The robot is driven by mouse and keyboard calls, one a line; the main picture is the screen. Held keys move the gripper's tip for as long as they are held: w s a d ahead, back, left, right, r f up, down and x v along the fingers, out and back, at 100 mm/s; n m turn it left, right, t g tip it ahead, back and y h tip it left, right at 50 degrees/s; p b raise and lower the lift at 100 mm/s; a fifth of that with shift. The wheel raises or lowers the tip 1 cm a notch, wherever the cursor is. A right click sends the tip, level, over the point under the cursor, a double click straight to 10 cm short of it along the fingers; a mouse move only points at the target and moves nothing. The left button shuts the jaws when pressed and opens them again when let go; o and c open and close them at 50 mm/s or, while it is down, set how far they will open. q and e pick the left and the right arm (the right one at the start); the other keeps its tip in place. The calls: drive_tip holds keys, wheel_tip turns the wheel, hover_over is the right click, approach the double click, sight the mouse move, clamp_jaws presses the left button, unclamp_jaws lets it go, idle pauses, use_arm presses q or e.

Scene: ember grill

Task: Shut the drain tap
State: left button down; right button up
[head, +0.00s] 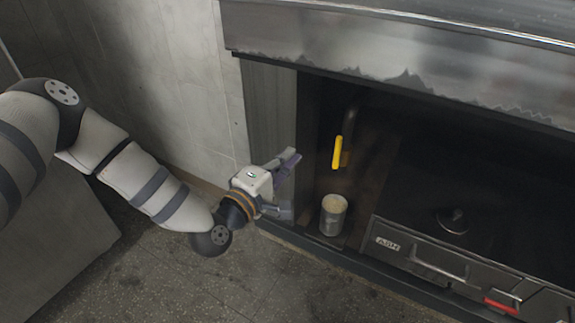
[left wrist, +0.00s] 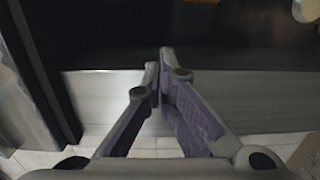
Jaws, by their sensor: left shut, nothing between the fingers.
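The drain tap shows in the head view as a yellow handle (head: 338,152) on a dark pipe inside the opening under the grill's hood. The handle points mostly downward. An open metal can (head: 333,215) with pale contents stands below it. My left gripper (head: 292,183) is at the left edge of the opening, left of the handle and can and apart from both. In the left wrist view, the fingers (left wrist: 164,75) come together at their tips with nothing between them. The tap handle cannot be made out in that view. My right gripper is not in view.
A metal hood (head: 400,55) with a ragged, stained lower edge overhangs the opening. A drawer front (head: 420,262) with a handle is right of the can, with a red piece (head: 502,304) farther right. A pale wall (head: 190,90) stands at left. The speckled floor (head: 310,290) in front is clear.

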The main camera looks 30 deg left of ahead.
sight(340, 149)
use_arm(q)
drive_tip(key=w+d+b, duration=0.2)
drive_tip(key=w+d, duration=0.2)
drive_tip(key=w, duration=0.2)
drive_tip(key=shift+d, duration=0.25)
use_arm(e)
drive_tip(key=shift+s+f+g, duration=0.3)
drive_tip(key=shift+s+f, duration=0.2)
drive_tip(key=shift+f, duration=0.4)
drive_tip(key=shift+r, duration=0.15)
use_arm(q)
drive_tip(key=shift+d+r+m+p, duration=0.2)
drive_tip(key=shift+m+p, duration=0.1)
drive_tip(key=shift+m, duration=0.1)
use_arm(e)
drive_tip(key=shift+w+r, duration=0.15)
